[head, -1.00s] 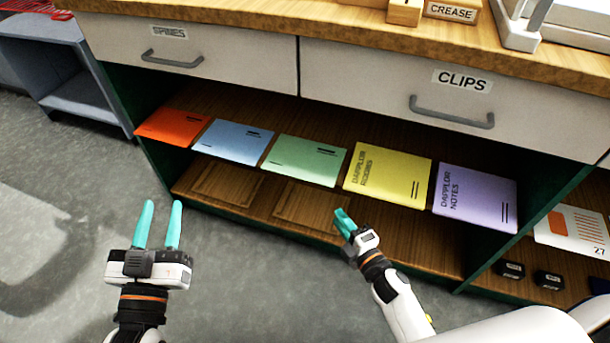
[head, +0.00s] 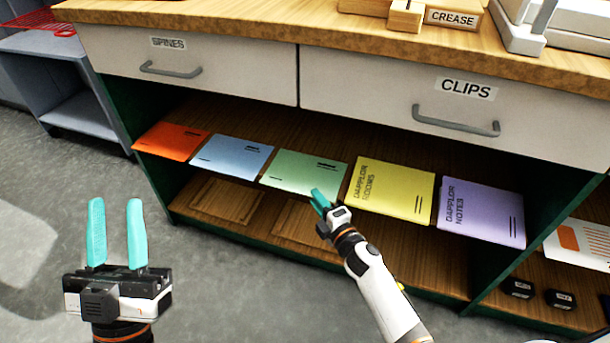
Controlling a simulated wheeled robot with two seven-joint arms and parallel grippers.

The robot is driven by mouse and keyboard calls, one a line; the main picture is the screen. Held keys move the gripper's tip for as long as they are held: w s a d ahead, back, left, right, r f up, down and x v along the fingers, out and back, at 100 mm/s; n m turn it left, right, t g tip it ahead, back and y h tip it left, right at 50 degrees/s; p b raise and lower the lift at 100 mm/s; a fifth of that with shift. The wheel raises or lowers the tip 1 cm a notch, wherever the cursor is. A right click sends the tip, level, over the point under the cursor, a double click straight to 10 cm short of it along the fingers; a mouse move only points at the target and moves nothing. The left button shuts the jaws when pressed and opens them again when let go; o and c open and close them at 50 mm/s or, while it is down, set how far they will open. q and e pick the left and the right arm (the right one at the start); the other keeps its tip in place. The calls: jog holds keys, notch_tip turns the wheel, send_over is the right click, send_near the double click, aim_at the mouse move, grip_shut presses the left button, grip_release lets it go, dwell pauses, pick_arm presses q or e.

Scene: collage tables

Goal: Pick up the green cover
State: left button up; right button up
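The green cover (head: 304,171) lies flat on the shelf under the drawers, between the blue and yellow covers. Its front edge sits near the shelf's front edge. My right gripper (head: 319,197) is just in front of the green cover's front right corner. Its teal fingers point up toward the cover and look close together; whether they touch the cover or have a gap, I cannot tell. My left gripper (head: 117,232) is open and empty over the floor at the lower left, well away from the covers.
An orange cover (head: 172,142), a blue cover (head: 232,157), a yellow cover (head: 391,187) and a purple cover (head: 481,210) share the shelf. Above are drawers with handles, one labelled CLIPS (head: 466,89). Black boxes (head: 540,294) sit at lower right. Grey floor (head: 250,300) is open in front.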

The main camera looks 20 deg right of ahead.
jog(key=shift+w+a, duration=0.1)
jog(key=shift+w, duration=0.2)
jog(key=shift+c, duration=0.3)
grip_shut()
jog(key=shift+r, duration=0.15)
